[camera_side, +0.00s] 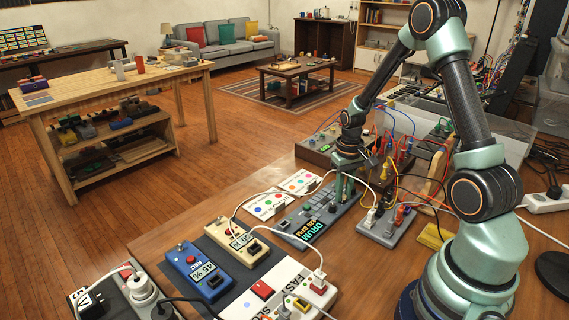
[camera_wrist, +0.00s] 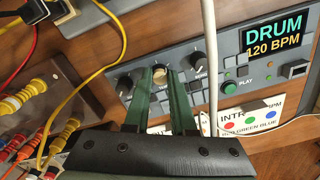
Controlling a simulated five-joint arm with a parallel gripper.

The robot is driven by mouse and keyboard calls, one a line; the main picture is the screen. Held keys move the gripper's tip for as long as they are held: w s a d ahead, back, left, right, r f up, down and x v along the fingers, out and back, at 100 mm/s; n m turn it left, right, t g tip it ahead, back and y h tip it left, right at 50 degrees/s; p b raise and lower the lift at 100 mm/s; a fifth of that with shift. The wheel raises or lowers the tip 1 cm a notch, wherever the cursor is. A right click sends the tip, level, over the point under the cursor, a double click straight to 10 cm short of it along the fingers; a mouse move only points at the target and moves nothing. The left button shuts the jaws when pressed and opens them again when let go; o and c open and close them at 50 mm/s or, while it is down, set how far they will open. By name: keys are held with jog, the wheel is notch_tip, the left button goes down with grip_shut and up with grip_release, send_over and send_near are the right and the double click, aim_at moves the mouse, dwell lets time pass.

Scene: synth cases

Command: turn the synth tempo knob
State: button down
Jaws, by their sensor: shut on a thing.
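The grey drum machine (camera_side: 313,218) lies on the wooden table in the side view. Its screen (camera_wrist: 275,37) reads DRUM 120 BPM in the wrist view. The tempo knob (camera_wrist: 160,71), with a pale top, sits on its panel between two dark knobs, the left one (camera_wrist: 125,84) and the right one (camera_wrist: 199,58). My gripper (camera_wrist: 162,82) has its two green fingers on either side of the tempo knob, shut on it. In the side view my gripper (camera_side: 345,188) reaches down onto the machine, and its fingers hide the knob.
A white cable (camera_wrist: 210,75) runs close to the right finger, and yellow cables (camera_wrist: 92,70) hang at the left.

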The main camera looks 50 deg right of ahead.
dwell(0.5)
jog(key=c, duration=0.7)
grip_release()
jog(key=shift+c, duration=0.2)
jog(key=shift+r, duration=0.15)
notch_tip(320, 180, up, 12)
jog(key=s+a+r+n+t, duration=0.2)
jog(key=a+r, duration=0.3)
jog(key=a, duration=0.4)
jog(key=s+a+r+n+t, duration=0.3)
jog(key=a+r, duration=0.2)
jog(key=a, duration=0.4)
jog(key=shift+s+a+r+t, duration=0.25)
jog(key=shift+s+r+t, duration=0.05)
jog(key=shift+r, duration=0.05)
